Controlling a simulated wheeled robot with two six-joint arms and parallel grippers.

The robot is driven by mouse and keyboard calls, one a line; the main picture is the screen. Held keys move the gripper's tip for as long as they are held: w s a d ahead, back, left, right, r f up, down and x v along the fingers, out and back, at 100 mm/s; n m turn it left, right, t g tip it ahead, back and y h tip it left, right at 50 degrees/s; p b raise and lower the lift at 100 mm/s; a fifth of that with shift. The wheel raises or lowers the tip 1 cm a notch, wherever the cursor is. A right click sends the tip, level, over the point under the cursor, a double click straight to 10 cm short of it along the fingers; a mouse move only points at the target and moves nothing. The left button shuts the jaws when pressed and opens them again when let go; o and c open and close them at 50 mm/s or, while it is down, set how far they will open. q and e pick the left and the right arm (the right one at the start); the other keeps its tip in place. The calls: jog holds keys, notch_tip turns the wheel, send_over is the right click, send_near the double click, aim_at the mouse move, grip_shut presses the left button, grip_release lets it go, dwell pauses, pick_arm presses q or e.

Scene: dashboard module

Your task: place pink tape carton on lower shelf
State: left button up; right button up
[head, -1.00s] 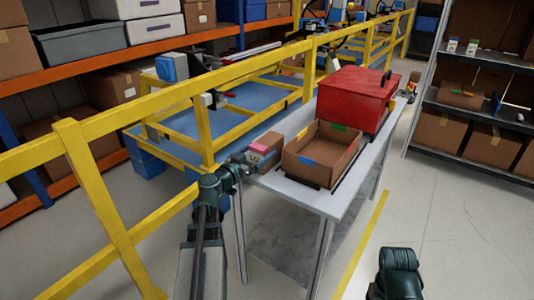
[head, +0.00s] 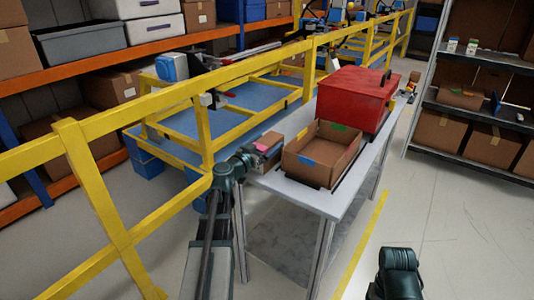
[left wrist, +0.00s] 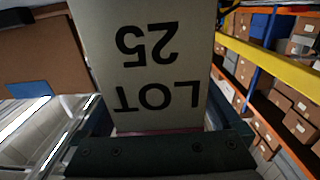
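The pink tape carton (head: 268,141) is a small brown box with pink on its top, standing at the near left end of the grey table. My left gripper (head: 241,161) is at its near side and hides most of its front in the head view. In the left wrist view the carton's pale face (left wrist: 150,60) fills the middle, with "LOT 25" upside down. The left gripper's fingers (left wrist: 158,118) stand open on both sides of it, with narrow gaps. The lower shelf (head: 480,163) on the right rack bears brown boxes.
An open brown tray box (head: 307,172) with a blue label stands right of the carton. A red lidded bin (head: 353,96) is behind it. A yellow rail (head: 150,103) runs close along the left. The floor between table and rack is clear.

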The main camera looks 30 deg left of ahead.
pick_arm(q)
grip_shut()
jog(key=shift+r, duration=0.1)
dwell(0.4)
notch_tip(320, 180, up, 10)
jog(key=p, duration=1)
notch_tip(320, 180, up, 11)
jog(key=p, duration=1.1)
